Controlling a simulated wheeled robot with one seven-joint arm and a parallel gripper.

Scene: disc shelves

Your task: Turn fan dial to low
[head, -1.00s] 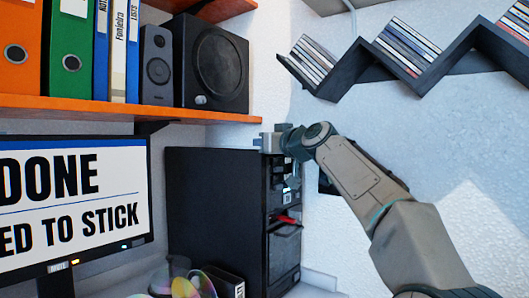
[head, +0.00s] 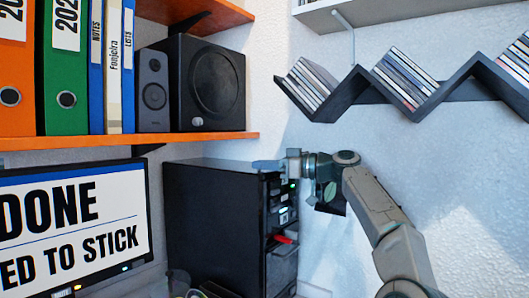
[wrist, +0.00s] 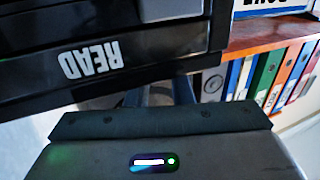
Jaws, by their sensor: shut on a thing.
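A black computer tower (head: 213,222) stands beside the monitor, and its narrow front with small controls and green lights faces right. My gripper (head: 268,166) is at the top front edge of the tower in the head view. In the wrist view my gripper (wrist: 157,96) has its two fingers close together beside the dark front panel, around a small dark part between them. That part fits the fan dial, but its marks and setting are hidden. The panel carries the upside-down word READ (wrist: 91,63).
An orange shelf (head: 215,137) with binders and a black speaker (head: 208,83) hangs just above the tower. A zigzag disc shelf (head: 455,84) is on the wall at upper right. The monitor (head: 75,225) stands at left.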

